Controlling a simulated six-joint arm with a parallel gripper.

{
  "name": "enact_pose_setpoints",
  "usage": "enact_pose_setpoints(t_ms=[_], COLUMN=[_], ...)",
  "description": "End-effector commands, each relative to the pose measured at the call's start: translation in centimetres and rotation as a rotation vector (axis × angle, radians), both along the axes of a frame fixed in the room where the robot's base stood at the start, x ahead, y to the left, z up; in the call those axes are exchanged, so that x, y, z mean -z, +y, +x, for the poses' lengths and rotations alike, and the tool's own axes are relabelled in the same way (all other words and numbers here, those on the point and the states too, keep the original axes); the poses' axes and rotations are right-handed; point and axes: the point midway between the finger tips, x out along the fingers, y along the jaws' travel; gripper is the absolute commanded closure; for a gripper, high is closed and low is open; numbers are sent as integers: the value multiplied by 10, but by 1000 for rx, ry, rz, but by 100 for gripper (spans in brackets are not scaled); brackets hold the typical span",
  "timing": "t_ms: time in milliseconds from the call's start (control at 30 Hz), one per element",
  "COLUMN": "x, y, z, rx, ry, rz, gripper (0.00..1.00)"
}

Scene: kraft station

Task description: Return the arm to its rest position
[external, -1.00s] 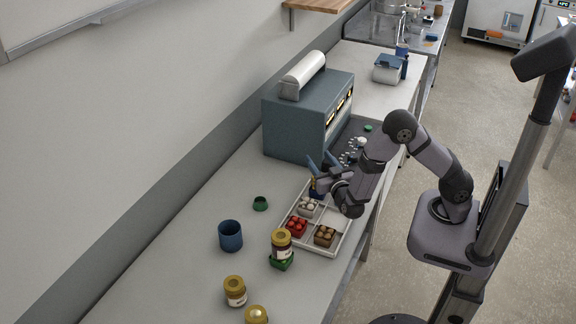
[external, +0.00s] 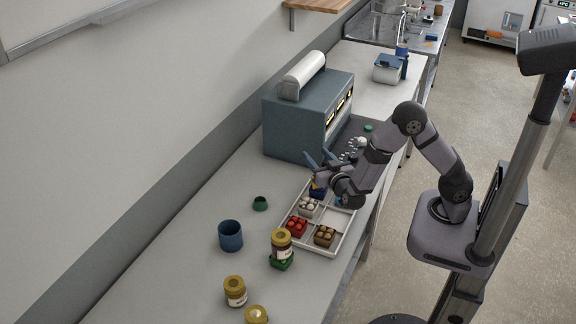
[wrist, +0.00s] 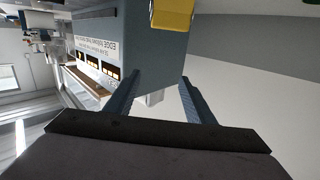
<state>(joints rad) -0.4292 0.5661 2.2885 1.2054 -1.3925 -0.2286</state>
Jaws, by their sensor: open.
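My gripper (external: 318,160) is open and empty. In the external view its blue fingers point up and left, just above the far end of the white divided tray (external: 331,247) and in front of the blue-grey machine. In the wrist view both fingers (wrist: 158,100) are spread apart with nothing held between them. My arm is bent, with its elbow raised beside the bench. The tray holds small boxes with red, white and brown round items, and a blue box that my gripper partly hides.
The blue-grey machine (external: 292,128) stands close behind my gripper; it fills much of the wrist view (wrist: 130,45). A blue cup (external: 230,236), a green cap (external: 260,204) and several yellow-lidded jars (external: 235,292) stand on the bench. The bench left of the tray is mostly clear.

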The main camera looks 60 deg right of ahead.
Motion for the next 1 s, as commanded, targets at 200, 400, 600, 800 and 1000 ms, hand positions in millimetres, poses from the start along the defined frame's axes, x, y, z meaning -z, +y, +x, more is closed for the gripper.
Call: enact_pose_setpoints(t_ms=[200, 400, 600, 800, 1000], x=[2, 7, 16, 41, 79], y=[6, 29, 53, 72, 70], z=[19, 15, -18, -78, -162], rx=[-132, -294, -424, -537, -623], ry=[80, 227, 425, 709, 1082], rz=[242, 481, 629, 683, 625], gripper=[51, 51, 51, 51, 51])
